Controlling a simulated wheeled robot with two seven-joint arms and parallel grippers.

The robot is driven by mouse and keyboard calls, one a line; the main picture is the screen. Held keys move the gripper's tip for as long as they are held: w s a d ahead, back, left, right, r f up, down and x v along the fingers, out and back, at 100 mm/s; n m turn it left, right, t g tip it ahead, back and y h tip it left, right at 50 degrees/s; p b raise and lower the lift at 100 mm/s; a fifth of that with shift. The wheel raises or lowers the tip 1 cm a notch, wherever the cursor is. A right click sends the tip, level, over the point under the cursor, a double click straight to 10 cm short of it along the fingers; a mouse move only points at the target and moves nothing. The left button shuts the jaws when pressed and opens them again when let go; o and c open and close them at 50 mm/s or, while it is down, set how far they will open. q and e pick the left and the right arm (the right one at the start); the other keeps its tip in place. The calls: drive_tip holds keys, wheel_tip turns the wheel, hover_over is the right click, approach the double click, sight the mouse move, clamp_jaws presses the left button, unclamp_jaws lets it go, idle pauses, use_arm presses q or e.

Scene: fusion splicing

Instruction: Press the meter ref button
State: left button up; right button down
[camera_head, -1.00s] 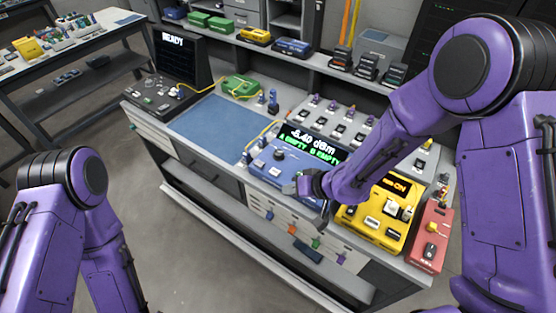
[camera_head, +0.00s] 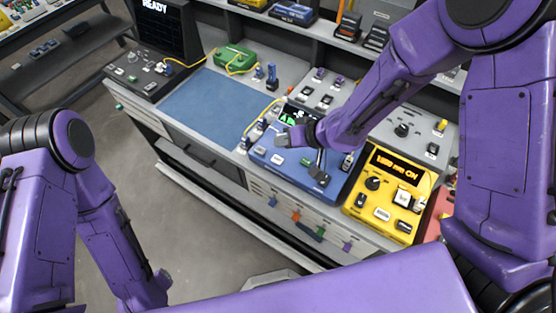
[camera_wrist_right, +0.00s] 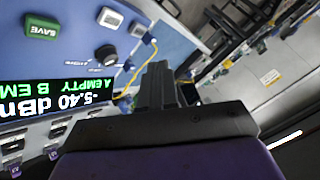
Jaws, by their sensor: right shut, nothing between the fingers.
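The blue meter (camera_head: 322,198) stands on the bench, its display partly hidden by my right arm in the head view. The wrist view shows the display (camera_wrist_right: 45,100) upside down, reading "-5.40 dBm". It also shows a green SAVE button (camera_wrist_right: 42,28), a pale button (camera_wrist_right: 107,20) and a dark knob (camera_wrist_right: 105,55). I cannot read which button is ref. My right gripper (camera_head: 284,138) is above the meter; its shut, empty fingers (camera_wrist_right: 156,85) appear beside the knob in the wrist view. I cannot tell whether they touch anything. My left gripper is out of view.
A yellow device (camera_head: 384,212) stands right of the meter, with a red device (camera_head: 436,216) beyond it. A blue mat (camera_head: 208,102) lies clear to the left. A yellow cable (camera_head: 247,128) runs by the meter's left side. A black READY screen (camera_head: 162,25) stands far left.

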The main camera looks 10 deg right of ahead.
drive_tip(key=f+b, duration=0.1)
drive_tip(key=b, duration=0.4)
hover_over(281, 160)
drive_tip(key=w, duration=0.1)
drive_tip(key=shift+g, duration=0.3)
wheel_tip(281, 160, down, 6)
drive_tip(key=shift+a+r, duration=0.1)
drive_tip(key=shift+r, duration=0.1)
drive_tip(key=shift+s+f+b, duration=0.25)
drive_tip(key=shift+f+b, duration=0.55)
drive_tip(key=shift+s+f+b, duration=0.3)
drive_tip(key=shift+s, duration=0.2)
drive_tip(key=shift+w+f, duration=0.25)
drive_tip(key=shift+w, duration=0.2)
drive_tip(key=shift+s+r, duration=0.15)
drive_tip(key=shift+s, duration=0.1)
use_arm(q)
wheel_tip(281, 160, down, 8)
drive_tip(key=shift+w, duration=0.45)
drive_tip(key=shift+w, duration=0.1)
use_arm(e)
drive_tip(key=shift+w, duration=0.15)
